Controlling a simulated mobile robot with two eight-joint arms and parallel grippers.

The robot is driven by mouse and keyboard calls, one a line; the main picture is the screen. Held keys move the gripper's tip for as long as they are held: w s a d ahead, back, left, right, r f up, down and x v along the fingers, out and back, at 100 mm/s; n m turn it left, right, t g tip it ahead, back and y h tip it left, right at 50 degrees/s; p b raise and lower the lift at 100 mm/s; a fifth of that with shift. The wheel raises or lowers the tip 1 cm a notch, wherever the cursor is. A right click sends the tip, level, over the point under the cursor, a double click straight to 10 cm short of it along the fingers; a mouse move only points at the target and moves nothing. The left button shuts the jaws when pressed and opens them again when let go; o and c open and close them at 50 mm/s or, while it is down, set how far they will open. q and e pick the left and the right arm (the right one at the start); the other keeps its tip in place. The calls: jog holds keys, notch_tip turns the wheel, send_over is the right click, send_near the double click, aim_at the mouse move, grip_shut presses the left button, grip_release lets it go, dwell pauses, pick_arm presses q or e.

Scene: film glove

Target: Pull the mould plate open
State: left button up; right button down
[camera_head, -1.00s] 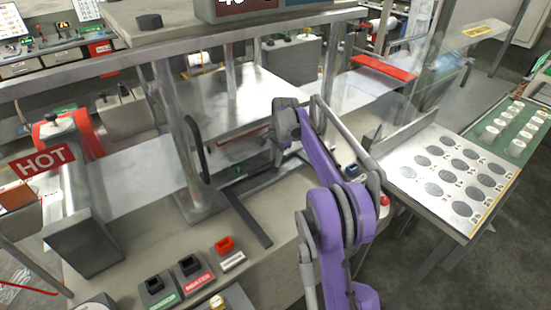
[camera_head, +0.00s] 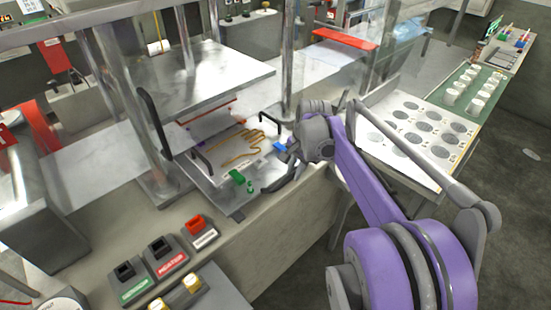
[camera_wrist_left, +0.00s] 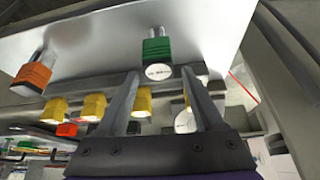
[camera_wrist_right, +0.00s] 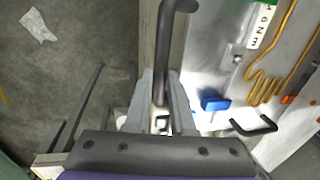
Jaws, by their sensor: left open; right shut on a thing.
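The mould plate (camera_head: 207,188) is a pale metal slab, drawn partly out from under the press's upper plate (camera_head: 205,75). A brown hand-shaped outline (camera_head: 237,148) shows on it, and also in the right wrist view (camera_wrist_right: 268,88). My right gripper (camera_wrist_right: 162,100) is shut on the plate's dark bar handle (camera_wrist_right: 163,55) at its front edge; in the head view the arm partly hides this grip. My left gripper (camera_wrist_left: 164,88) is open with nothing between its fingers, and is not seen in the head view.
A green block (camera_head: 236,176) and a blue block (camera_head: 279,146) sit on the plate. A control panel with red (camera_head: 197,224) and black switches stands in front. A table with dark ovals (camera_head: 370,150) is at right. Floor at lower right is clear.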

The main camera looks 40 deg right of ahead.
pick_arm(q)
jog(key=shift+r, duration=0.25)
pick_arm(e)
jog(key=s+d, duration=0.1)
jog(key=s, duration=1.1)
jog(key=shift+r, duration=0.1)
jog(key=c, duration=0.8)
grip_release()
jog(key=shift+o, duration=0.2)
pick_arm(q)
jog(key=shift+w+r+p, duration=0.2)
jog(key=shift+r+p, duration=0.3)
jog(key=shift+p, duration=0.15)
pick_arm(e)
notch_tip(320, 180, up, 11)
jog(key=s, duration=0.2)
jog(key=shift+f, duration=0.2)
jog(key=shift+d, duration=0.1)
jog(key=shift+s+f, duration=0.1)
